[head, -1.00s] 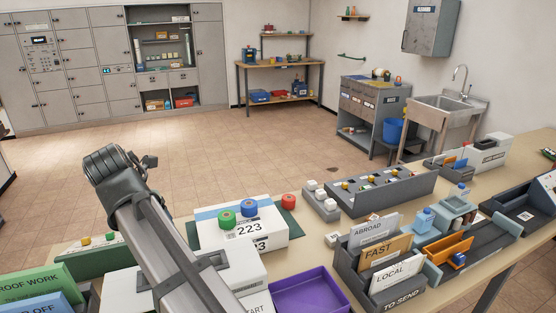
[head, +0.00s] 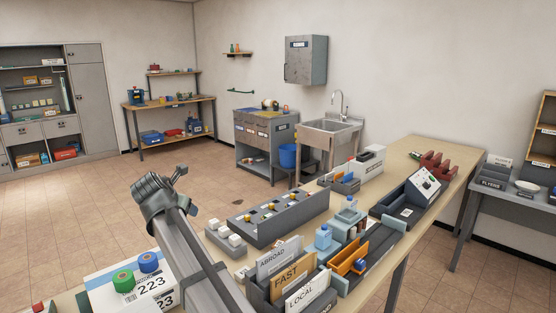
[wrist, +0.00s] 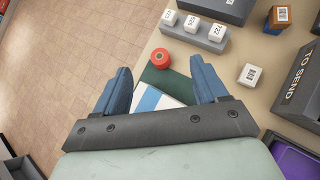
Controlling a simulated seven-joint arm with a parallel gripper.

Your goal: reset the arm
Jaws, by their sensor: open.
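My gripper (head: 172,182) is raised over the worktable (head: 420,160) in the head view, with the arm rising from the bottom edge. In the wrist view my gripper (wrist: 160,74) has its two blue fingers spread apart, with nothing held between them. Below and beyond the fingers are a red round piece (wrist: 159,58), a dark green mat (wrist: 172,82) and a white box with a blue stripe (wrist: 150,100). The fingers are apart from these things.
A white box (head: 130,290) carries green and blue rolls. A grey button panel (head: 280,216) and a tray of cards, ABROAD (head: 278,258), FAST (head: 290,280) and LOCAL (head: 308,293), stand close to the arm. A sink (head: 332,130) stands behind. The air above the table is free.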

